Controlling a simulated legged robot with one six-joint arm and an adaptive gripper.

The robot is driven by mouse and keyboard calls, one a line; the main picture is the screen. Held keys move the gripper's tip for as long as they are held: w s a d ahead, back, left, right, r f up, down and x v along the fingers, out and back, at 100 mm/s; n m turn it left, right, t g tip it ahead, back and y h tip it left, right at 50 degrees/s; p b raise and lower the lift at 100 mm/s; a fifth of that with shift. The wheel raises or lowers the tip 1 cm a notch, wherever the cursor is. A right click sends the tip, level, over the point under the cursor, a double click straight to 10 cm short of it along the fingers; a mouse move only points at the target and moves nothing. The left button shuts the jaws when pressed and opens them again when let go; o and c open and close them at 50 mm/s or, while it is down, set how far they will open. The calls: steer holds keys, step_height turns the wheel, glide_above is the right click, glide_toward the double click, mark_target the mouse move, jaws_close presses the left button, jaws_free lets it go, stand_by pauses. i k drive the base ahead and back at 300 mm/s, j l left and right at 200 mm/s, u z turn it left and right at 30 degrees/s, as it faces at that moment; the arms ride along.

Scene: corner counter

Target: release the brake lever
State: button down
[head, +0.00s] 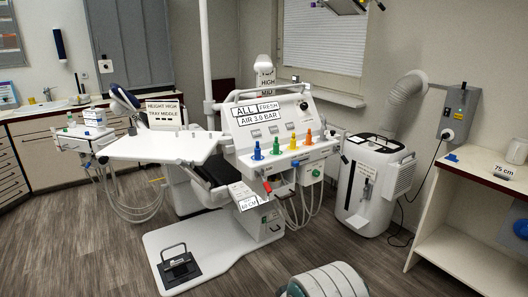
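A small red-tipped handle (267,186) sticks out below the left front corner of the white dental unit console (270,118). It may be the brake lever, but no label that I can read says so, and its exact setting is too small to tell. A black foot control (180,268) with a wire hoop sits on the white base plate (220,258) on the floor. My gripper is not in view, and nothing is seen touching the handle.
A white tray table (160,146) juts out left of the console. Hoses (300,205) hang under the console. A white machine (375,185) with a grey duct stands to the right. A shelf counter (478,180) is at far right. Wood floor (100,255) is open at front left.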

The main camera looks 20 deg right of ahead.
mark_target(343, 157)
steer(key=i+j+z, duration=0.15)
steer(key=i+z, duration=0.25)
steer(key=i+j+z, duration=1.05)
steer(key=i+j, duration=0.15)
